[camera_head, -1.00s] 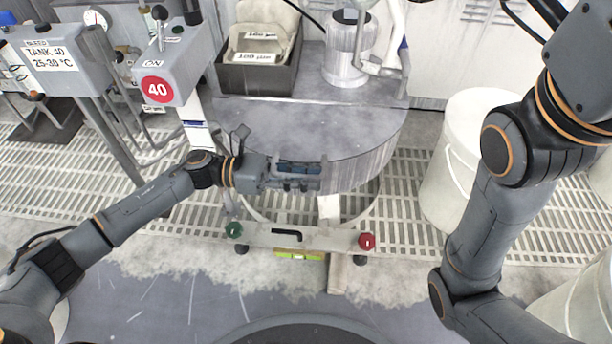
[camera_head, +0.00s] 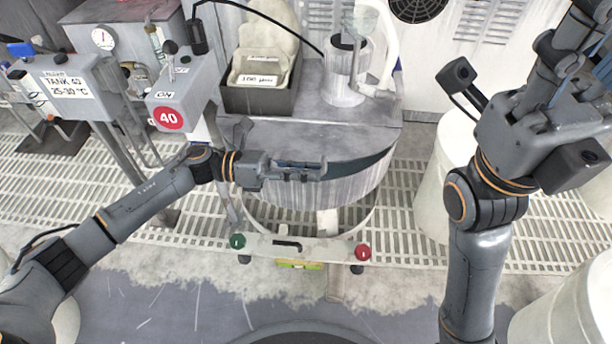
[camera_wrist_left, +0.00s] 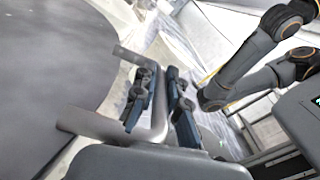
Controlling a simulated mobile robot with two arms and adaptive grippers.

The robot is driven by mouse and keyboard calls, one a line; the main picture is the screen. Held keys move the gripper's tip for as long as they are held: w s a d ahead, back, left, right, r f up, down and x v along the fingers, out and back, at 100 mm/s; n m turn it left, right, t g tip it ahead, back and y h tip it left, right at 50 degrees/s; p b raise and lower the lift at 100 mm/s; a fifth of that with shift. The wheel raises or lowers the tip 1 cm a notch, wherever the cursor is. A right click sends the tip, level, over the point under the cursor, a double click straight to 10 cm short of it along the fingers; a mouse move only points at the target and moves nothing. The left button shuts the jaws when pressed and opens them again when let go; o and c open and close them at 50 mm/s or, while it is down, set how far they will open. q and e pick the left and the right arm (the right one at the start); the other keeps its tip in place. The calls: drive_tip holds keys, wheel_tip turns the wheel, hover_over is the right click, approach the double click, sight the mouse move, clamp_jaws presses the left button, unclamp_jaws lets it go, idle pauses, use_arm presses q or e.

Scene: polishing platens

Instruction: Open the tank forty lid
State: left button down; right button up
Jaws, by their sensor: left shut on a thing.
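The round grey lid (camera_head: 315,133) of tank 40 shows in the head view, with its front edge lifted a little. A dark crescent lies under that edge at the right, above the tank wall (camera_head: 350,188). My left gripper (camera_head: 305,172) is at the lid's front. In the left wrist view its fingers (camera_wrist_left: 162,108) are shut on a grey bar handle (camera_wrist_left: 95,126) that stands out from the lid (camera_wrist_left: 55,70). My right arm is raised at the right of the head view, away from the lid; its fingers cannot be made out clearly.
A control box with a red 40 sign (camera_head: 168,118) and a post stand left of the tank. A bar with green and red knobs (camera_head: 300,246) is in front. White buckets (camera_head: 437,190) stand right.

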use_arm(q)
drive_tip(key=shift+w+r, duration=0.2)
drive_tip(key=shift+r, duration=0.3)
drive_tip(key=shift+w+r, duration=0.2)
drive_tip(key=shift+r, duration=0.25)
drive_tip(key=c, duration=1.7)
unclamp_jaws()
drive_tip(key=shift+o, duration=0.2)
drive_tip(key=shift+a, duration=0.15)
drive_tip(key=a, duration=0.7)
drive_tip(key=shift+a, duration=0.2)
